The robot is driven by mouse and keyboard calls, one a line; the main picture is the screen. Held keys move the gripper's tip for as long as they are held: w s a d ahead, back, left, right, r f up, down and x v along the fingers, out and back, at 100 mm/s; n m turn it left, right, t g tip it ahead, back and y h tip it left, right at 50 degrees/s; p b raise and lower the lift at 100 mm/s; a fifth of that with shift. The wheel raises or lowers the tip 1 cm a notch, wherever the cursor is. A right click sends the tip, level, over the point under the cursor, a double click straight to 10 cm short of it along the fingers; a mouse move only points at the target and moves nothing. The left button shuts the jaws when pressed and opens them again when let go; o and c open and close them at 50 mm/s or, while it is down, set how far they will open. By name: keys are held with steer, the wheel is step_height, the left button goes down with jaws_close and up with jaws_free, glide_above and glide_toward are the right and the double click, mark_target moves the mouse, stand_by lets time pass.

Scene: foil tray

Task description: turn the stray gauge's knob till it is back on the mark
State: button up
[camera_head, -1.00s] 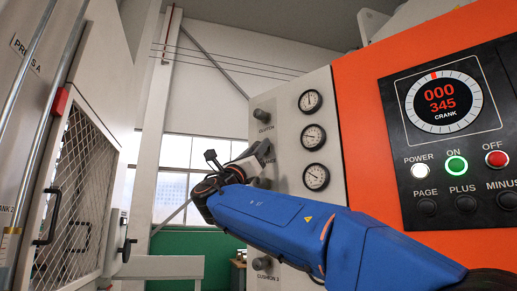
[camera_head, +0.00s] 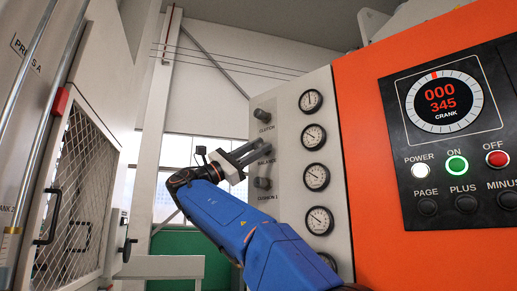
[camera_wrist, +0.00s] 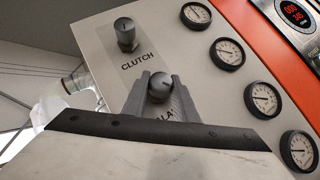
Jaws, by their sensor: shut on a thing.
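My gripper (camera_head: 264,149) reaches the pale panel and is shut on the BALANCE knob (camera_wrist: 160,87), a round dark knob with a light pointer line. In the wrist view one finger stands on each side of the knob and part of its label is covered. In the head view the fingers hide the knob. The gauge level with it (camera_head: 314,137) has a white dial and black rim, its needle toward the upper left; it also shows in the wrist view (camera_wrist: 228,53). The dial marks are too small to read.
The CLUTCH knob (camera_head: 262,114) is above and the CUSHION 1 knob (camera_head: 262,183) below, both close to my fingers. Other gauges (camera_head: 310,101) (camera_head: 316,177) (camera_head: 319,220) line the panel. An orange control cabinet (camera_head: 362,150) is at right, a mesh guard (camera_head: 75,185) at left.

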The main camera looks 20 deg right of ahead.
steer(key=shift+m+g+y, duration=0.7)
steer(key=shift+m+g, duration=0.5)
steer(key=shift+m, duration=0.7)
steer(key=shift+m+g+y, duration=0.4)
steer(key=shift+m, duration=0.2)
steer(key=o, duration=1)
steer(key=shift+o, duration=0.2)
steer(key=v, duration=1.7)
steer(key=shift+a, duration=0.2)
steer(key=shift+w+f, duration=0.1)
